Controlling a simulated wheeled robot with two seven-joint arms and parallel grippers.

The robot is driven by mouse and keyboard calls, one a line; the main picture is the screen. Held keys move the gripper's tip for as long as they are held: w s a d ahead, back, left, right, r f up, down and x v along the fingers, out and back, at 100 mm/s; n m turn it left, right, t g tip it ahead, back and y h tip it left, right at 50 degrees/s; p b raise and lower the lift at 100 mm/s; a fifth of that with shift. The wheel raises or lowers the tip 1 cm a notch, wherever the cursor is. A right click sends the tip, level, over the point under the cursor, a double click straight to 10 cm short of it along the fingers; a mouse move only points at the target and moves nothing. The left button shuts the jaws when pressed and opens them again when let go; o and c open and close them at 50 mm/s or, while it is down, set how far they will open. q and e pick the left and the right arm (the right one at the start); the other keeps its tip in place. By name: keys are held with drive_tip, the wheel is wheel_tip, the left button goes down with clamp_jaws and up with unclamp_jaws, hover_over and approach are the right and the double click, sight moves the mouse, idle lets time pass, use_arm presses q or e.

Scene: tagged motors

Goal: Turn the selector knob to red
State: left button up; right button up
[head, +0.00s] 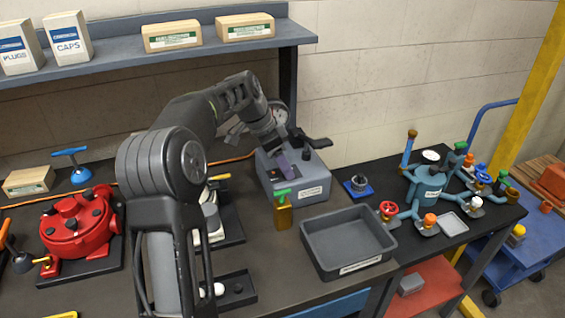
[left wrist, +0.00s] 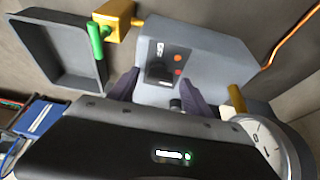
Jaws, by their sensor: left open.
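A grey box-shaped station (head: 305,190) stands on the dark bench in the head view, and it also shows in the left wrist view (left wrist: 205,62). I cannot tell which mark the knob points to. My left gripper (head: 283,165) is over the station in the head view. In the left wrist view its purple fingers (left wrist: 161,80) are open, on either side of the knob's area; contact cannot be told. My right gripper is not in view.
A yellow block with a green handle (head: 283,212) stands before the station, and an empty grey tray (head: 347,266) lies to its right. A round gauge (head: 278,113) sits behind. A red motor (head: 78,225) is at left, and a teal valve assembly (head: 428,182) at right.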

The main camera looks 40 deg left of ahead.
use_arm(q)
drive_tip(key=shift+r, duration=0.1)
drive_tip(key=v, duration=0.7)
drive_tip(key=shift+r+b, duration=0.3)
drive_tip(key=shift+b, duration=0.15)
drive_tip(key=shift+s+a, duration=0.1)
